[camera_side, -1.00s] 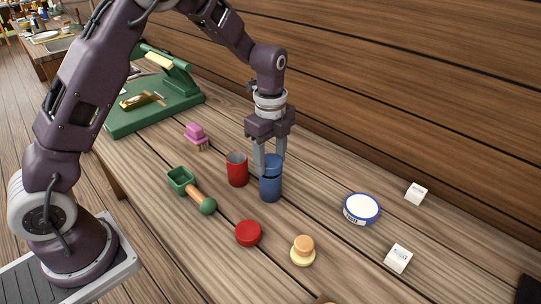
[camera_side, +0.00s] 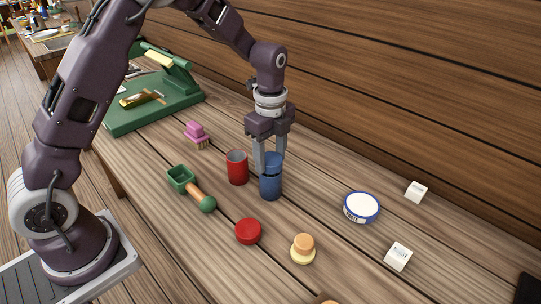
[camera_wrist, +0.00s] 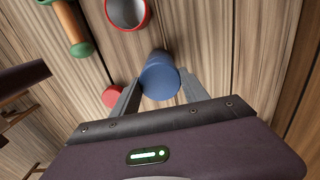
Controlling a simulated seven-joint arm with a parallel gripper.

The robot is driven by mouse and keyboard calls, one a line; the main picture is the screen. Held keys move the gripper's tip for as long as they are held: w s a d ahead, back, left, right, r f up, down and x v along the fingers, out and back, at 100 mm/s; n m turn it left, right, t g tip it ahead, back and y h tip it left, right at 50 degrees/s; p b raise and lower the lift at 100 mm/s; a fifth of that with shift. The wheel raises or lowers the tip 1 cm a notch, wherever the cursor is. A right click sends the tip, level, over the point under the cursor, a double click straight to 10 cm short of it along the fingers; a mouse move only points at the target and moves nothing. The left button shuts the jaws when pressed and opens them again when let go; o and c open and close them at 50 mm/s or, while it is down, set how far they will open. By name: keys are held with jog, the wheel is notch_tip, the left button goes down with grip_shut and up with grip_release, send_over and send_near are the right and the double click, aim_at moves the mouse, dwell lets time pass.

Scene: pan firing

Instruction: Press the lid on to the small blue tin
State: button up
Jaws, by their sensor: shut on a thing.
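The small blue tin (camera_side: 270,187) stands upright on the wooden bench in the side view. The blue lid (camera_side: 272,160) is at its top, between the fingers of my gripper (camera_side: 269,160). My gripper points down and is shut on the lid. In the wrist view the blue lid (camera_wrist: 159,80) shows between the two fingertips of my gripper (camera_wrist: 158,92), and the tin's body is mostly hidden there. I cannot tell whether the lid is fully seated on the tin.
An open red tin (camera_side: 237,168) stands close left of the blue tin. A red lid (camera_side: 248,231), a green scoop (camera_side: 190,188), a cream-and-orange piece (camera_side: 303,249), a round blue-and-white tin (camera_side: 361,207) and white cubes (camera_side: 398,257) lie around. A green press (camera_side: 155,98) stands behind left.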

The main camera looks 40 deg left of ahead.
jog(key=shift+f, duration=0.7)
dwell(1.1)
jog(key=o, duration=1.4)
jog(key=shift+o, duration=0.2)
jog(key=shift+r, duration=0.15)
notch_tip(320, 180, up, 7)
jog(key=shift+s+r, duration=0.1)
jog(key=s+r+n+t, duration=0.2)
jog(key=s+r+n, duration=0.45)
jog(key=s, duration=0.35)
jog(key=s+r+n+t, duration=0.2)
jog(key=s+r+n, duration=0.45)
jog(key=s, duration=0.35)
jog(key=s+f+n+t, duration=0.1)
jog(key=s+n, duration=0.4)
jog(key=s, duration=0.2)
jog(key=shift+s+d+f+t, duration=0.15)
jog(key=shift+d+t, duration=0.1)
jog(key=shift+t, duration=0.05)
